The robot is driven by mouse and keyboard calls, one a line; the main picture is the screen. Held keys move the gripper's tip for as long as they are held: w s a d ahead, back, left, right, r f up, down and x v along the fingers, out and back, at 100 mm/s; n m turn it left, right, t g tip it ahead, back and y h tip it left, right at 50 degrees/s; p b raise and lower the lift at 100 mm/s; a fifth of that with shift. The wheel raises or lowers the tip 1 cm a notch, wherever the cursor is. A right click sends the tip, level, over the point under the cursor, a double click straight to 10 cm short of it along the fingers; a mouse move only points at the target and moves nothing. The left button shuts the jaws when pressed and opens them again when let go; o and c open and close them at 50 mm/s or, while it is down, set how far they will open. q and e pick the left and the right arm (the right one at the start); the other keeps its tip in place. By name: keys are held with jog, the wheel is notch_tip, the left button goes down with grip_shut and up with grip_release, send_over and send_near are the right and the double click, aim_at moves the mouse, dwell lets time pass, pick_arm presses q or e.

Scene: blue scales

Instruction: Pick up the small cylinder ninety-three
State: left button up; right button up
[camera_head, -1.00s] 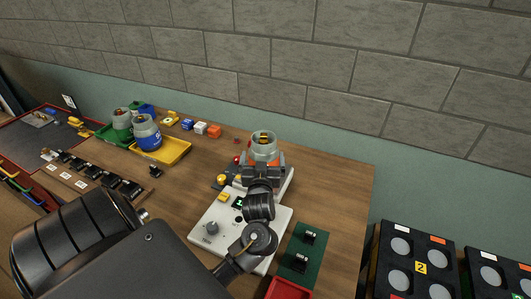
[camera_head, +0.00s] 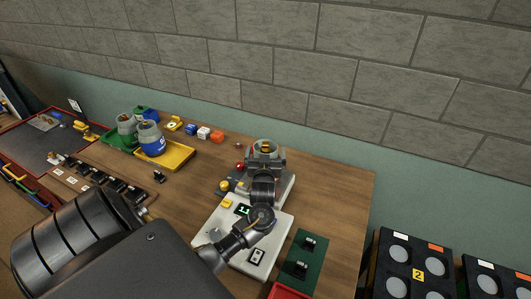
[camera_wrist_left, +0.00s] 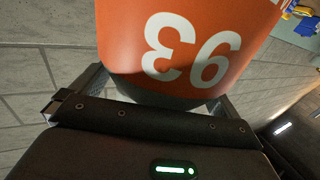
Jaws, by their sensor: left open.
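The small cylinder, orange with a white "93", fills the top of the left wrist view (camera_wrist_left: 195,30), its number upside down. In the head view only its grey collar and brass valve (camera_head: 266,146) show well, because my left gripper (camera_head: 265,156) covers most of its body. My right gripper is not in view.
A blue cylinder (camera_head: 152,143) stands in a yellow tray (camera_head: 180,155), beside a green tray (camera_head: 112,139) with another cylinder. Small coloured blocks (camera_head: 203,133) lie behind. A green mat (camera_head: 303,262) is right of the scale. Black racks (camera_head: 398,262) stand off the table at right.

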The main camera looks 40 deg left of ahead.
pick_arm(q)
jog(key=c, duration=2)
jog(key=shift+r, duration=0.15)
jog(key=shift+c, duration=0.6)
